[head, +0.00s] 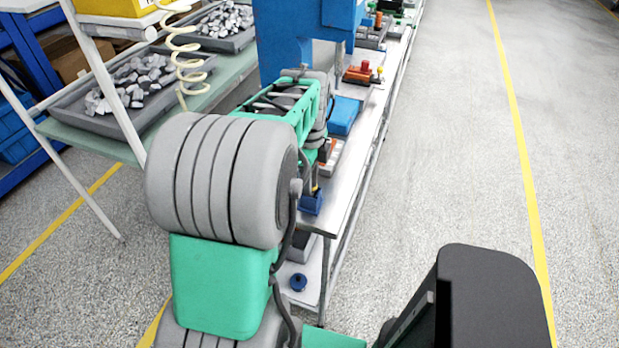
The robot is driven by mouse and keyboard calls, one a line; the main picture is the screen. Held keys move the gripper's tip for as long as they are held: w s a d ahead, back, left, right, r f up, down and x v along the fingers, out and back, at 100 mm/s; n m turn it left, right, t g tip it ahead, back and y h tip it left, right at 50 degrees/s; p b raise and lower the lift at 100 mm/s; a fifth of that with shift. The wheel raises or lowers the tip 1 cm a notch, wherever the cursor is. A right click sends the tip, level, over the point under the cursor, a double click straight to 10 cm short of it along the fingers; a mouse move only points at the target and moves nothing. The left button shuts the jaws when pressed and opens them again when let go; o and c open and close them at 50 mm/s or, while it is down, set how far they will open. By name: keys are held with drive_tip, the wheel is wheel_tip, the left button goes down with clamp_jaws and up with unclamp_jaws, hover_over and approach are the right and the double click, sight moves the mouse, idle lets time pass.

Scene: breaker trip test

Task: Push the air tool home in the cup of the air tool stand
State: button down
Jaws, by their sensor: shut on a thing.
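My arm reaches forward over the workbench and covers much of its near left part. My gripper is hidden behind the arm's own links, so its jaws and anything in them do not show. I cannot make out the air tool or the cup of its stand. A small blue piece (312,202) with a yellow bit above it shows at the near bench end, just right of my arm. I cannot tell whether it belongs to the stand.
The bench (347,188) carries a blue tray (344,116), a red-topped device (361,74) and an orange-and-white item (329,154). A large blue machine (302,38) stands behind. A coiled cream hose (181,52) hangs at left by grey trays of parts (132,91). The right floor is clear.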

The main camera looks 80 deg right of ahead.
drive_tip(key=shift+f, duration=0.35)
drive_tip(key=c, duration=1)
unclamp_jaws()
drive_tip(key=shift+r, duration=0.1)
wheel_tip(320, 180, up, 8)
drive_tip(key=shift+f+b, duration=0.15)
drive_tip(key=shift+b, duration=0.2)
